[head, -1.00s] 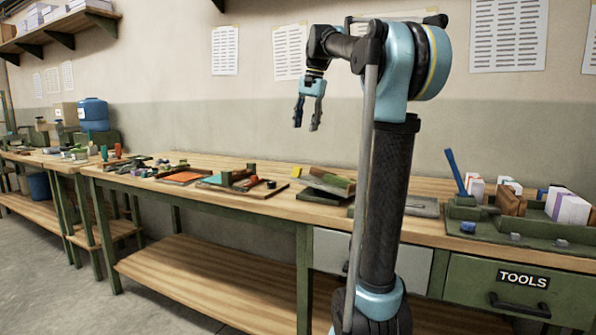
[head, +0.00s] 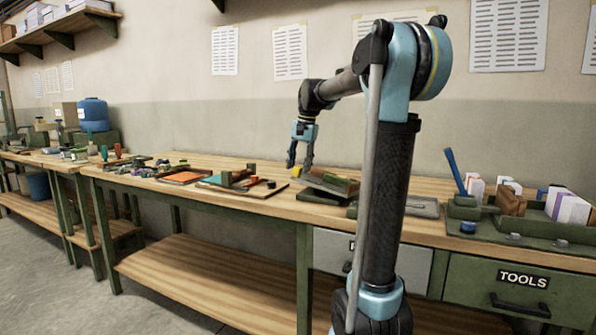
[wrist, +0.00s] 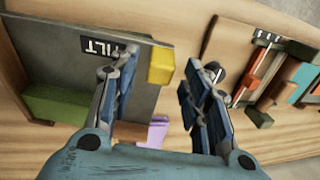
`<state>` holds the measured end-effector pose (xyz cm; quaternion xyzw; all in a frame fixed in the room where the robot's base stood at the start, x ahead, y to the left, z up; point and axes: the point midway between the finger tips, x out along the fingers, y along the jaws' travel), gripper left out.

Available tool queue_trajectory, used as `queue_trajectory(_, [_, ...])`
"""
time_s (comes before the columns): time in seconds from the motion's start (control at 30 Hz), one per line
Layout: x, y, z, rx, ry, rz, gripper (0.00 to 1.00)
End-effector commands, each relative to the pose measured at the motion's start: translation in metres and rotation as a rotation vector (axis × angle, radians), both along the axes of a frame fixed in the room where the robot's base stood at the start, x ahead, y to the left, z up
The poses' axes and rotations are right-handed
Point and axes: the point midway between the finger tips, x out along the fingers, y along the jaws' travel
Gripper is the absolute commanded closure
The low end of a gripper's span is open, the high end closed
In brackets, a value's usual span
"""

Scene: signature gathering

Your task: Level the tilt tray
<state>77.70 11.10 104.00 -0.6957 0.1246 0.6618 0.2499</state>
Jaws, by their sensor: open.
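The tilt tray (head: 325,187) stands on the workbench in the head view, its plate sloping. In the wrist view its grey surface (wrist: 60,65) fills the left, with a TILT label at the top. A green block (wrist: 58,107) is at its left, and a yellow block (wrist: 161,66) is at its right edge. My gripper (head: 299,166) is open and empty, above the bench by the tray's left end. In the wrist view the open fingers of my gripper (wrist: 160,90) straddle the yellow block's side of the tray.
Boards with small parts (head: 235,182) lie left of the tray. A flat grey plate (head: 422,207) lies to its right. Further right are a green tool tray (head: 540,228) and a blue upright handle (head: 455,170). Bare wood (head: 225,162) shows behind the boards.

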Motion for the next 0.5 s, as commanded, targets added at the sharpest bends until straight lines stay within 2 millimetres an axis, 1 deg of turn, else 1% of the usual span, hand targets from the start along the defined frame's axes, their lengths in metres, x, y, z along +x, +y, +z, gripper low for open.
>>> queue_trajectory(0.1, [0.001, 0.002, -0.011, 0.000, 0.000, 0.000, 0.57])
queue_trajectory(0.2, [0.001, 0.002, -0.015, 0.000, 0.000, 0.000, 0.57])
queue_trajectory(0.5, [0.001, 0.003, -0.017, 0.000, 0.000, 0.000, 0.57])
